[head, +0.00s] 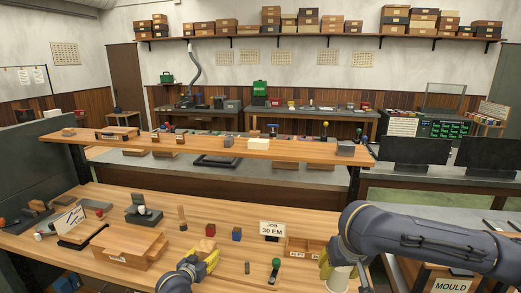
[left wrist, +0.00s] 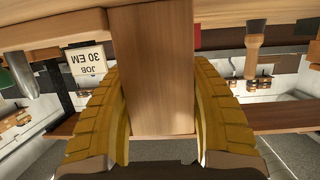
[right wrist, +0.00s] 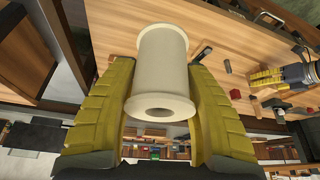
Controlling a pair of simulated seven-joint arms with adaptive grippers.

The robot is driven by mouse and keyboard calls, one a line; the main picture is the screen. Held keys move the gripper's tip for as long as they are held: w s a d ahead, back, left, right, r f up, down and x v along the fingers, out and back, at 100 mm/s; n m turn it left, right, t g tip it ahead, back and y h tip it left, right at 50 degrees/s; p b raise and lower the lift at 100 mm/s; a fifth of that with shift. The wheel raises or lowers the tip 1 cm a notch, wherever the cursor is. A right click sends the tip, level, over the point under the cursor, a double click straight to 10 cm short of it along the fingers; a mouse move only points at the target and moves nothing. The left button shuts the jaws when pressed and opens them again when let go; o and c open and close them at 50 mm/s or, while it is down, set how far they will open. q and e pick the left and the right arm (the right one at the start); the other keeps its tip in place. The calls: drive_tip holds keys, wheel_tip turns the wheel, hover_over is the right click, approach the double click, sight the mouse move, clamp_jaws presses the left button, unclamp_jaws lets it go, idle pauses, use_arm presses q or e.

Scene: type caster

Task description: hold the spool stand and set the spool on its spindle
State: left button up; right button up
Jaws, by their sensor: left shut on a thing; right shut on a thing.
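The spool (right wrist: 163,70) is off-white with wide flanges and a central hole. My right gripper (right wrist: 158,98) is shut on it, one yellow finger on each side. In the head view the spool (head: 341,277) is at the front right, partly cut off by the lower edge. My left gripper (head: 204,262) is low at the front middle. In the left wrist view it is shut on a flat wooden piece, which appears to be the spool stand (left wrist: 158,70). The stand's spindle cannot be clearly made out. The spool and the stand are apart.
A wooden drawer box (head: 122,245) is to the left. Red (head: 210,230) and blue (head: 236,234) blocks, a job sign (head: 272,228) and a divided tray (head: 305,247) lie behind the grippers. A raised shelf (head: 210,142) spans the back.

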drive_tip(key=w+a+f, duration=0.3)
drive_tip(key=w+a, duration=0.9)
drive_tip(key=w, duration=0.2)
drive_tip(key=n, duration=0.2)
hover_over(247, 262)
drive_tip(key=w, duration=0.1)
wheel_tip(247, 262, down, 5)
drive_tip(key=shift+y, duration=0.3)
drive_tip(key=shift+w+a+f, duration=0.1)
drive_tip(key=shift+f, duration=2.7)
drive_tip(key=shift+w+a+f, duration=0.1)
drive_tip(key=shift+f, duration=2.7)
drive_tip(key=shift+d+f, duration=0.1)
drive_tip(key=shift+f, duration=0.4)
drive_tip(key=o, duration=1.2)
drive_tip(key=v, duration=1.2)
drive_tip(key=shift+r, duration=0.1)
